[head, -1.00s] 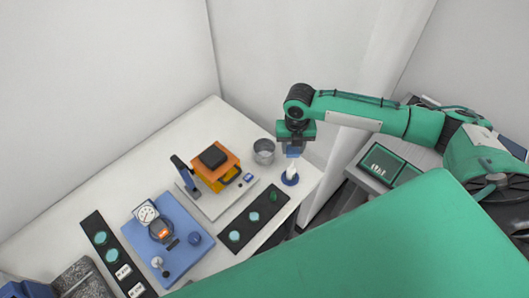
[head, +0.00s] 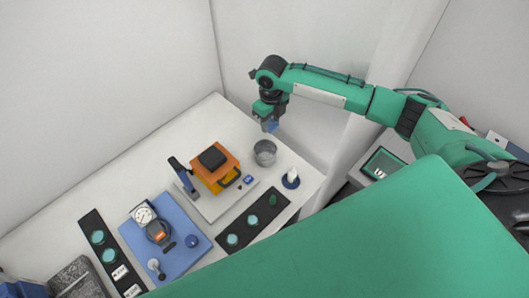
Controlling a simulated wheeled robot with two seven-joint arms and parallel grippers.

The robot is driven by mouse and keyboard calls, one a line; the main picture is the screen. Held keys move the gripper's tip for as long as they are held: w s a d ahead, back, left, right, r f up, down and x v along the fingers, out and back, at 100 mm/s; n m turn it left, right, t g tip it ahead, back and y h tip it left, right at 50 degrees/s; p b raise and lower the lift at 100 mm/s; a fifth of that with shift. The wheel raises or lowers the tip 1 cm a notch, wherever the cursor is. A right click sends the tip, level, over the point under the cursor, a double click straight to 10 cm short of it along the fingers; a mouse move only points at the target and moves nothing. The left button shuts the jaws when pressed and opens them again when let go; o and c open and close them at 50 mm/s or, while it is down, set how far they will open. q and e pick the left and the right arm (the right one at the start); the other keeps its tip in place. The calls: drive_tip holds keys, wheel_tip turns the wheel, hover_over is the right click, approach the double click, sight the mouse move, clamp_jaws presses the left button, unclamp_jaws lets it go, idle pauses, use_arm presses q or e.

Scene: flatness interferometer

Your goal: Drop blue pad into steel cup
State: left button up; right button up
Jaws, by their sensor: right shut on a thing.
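The steel cup (head: 265,153) is a grey open-topped cylinder on the white table, to the right of the orange instrument. My right gripper (head: 270,124) is above the cup and slightly to its right, pointing down. It is shut on the blue pad (head: 271,127), a small blue piece showing at the fingertips, apart from the cup rim. The fingers are small and partly hidden by the wrist. My left gripper is not clearly seen.
The orange instrument (head: 218,168) stands left of the cup. A white bottle on a blue base (head: 291,178) stands to its right. A black strip with green discs (head: 253,219) lies in front. A blue plate with a dial gauge (head: 168,245) is further left.

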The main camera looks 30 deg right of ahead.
drive_tip(key=shift+f, duration=0.7)
wheel_tip(320, 180, down, 4)
drive_tip(key=b, duration=0.3)
drive_tip(key=shift+f, duration=0.25)
drive_tip(key=o, duration=1)
drive_tip(key=shift+c, duration=0.2)
drive_tip(key=shift+r, duration=0.1)
wheel_tip(320, 180, up, 6)
drive_tip(key=p, duration=0.3)
drive_tip(key=shift+r+p, duration=0.1)
drive_tip(key=shift+p, duration=0.25)
wheel_tip(320, 180, up, 8)
drive_tip(key=shift+f+b, duration=0.25)
drive_tip(key=shift+b, duration=0.05)
